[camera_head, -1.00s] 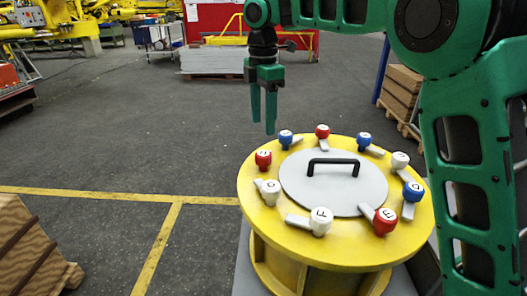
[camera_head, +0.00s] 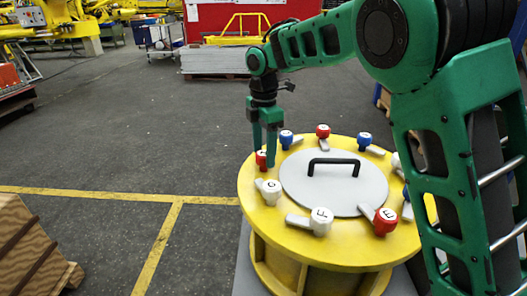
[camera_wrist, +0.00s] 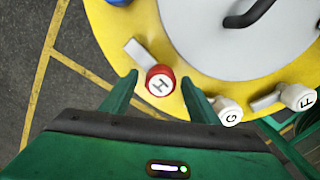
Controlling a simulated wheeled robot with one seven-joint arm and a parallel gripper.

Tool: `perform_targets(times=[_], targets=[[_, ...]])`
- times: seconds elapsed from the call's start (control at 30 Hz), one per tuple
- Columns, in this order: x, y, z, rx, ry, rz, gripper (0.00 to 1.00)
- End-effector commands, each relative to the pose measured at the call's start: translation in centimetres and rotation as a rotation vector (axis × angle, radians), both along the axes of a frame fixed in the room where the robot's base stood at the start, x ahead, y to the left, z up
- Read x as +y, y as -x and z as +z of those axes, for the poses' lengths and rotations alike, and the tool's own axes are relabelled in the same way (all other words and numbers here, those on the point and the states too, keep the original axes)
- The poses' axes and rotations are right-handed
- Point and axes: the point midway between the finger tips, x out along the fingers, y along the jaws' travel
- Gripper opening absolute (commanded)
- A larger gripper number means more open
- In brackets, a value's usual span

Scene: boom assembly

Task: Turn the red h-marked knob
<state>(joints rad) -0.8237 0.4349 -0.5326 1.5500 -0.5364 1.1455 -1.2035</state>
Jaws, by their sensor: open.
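The red H-marked knob (camera_wrist: 159,82) sits on the yellow round rim with a grey lever beside it. It lies between the two fingertips of my gripper (camera_wrist: 166,88) in the wrist view. My gripper (camera_head: 266,160) is open, pointing down over the left rim of the drum in the head view. There the red knob (camera_head: 261,159) is partly hidden by the fingers. I cannot tell whether a finger touches it.
A white knob marked G (camera_wrist: 228,110) stands close beside the right finger. A white knob marked F (camera_wrist: 298,97) is farther along the yellow rim (camera_head: 262,231). A black handle (camera_head: 333,161) rises from the grey lid (camera_head: 310,190).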

Motion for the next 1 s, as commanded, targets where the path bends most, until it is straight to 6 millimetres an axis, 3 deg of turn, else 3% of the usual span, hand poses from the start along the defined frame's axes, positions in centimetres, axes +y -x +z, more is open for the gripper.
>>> perform_targets(times=[0.07,0.23,0.27,0.67,1.0], targets=[[-0.01,0.0,0.02,0.0,0.0,0.0,0.55],[-0.01,-0.03,0.04,-0.001,0.0,-0.001,0.17],[0.0,-0.04,0.05,-0.001,0.0,-0.001,0.14],[0.0,-0.16,0.14,-0.004,-0.003,-0.057,0.14],[0.03,-0.19,0.2,-0.006,-0.005,-0.301,0.14]])
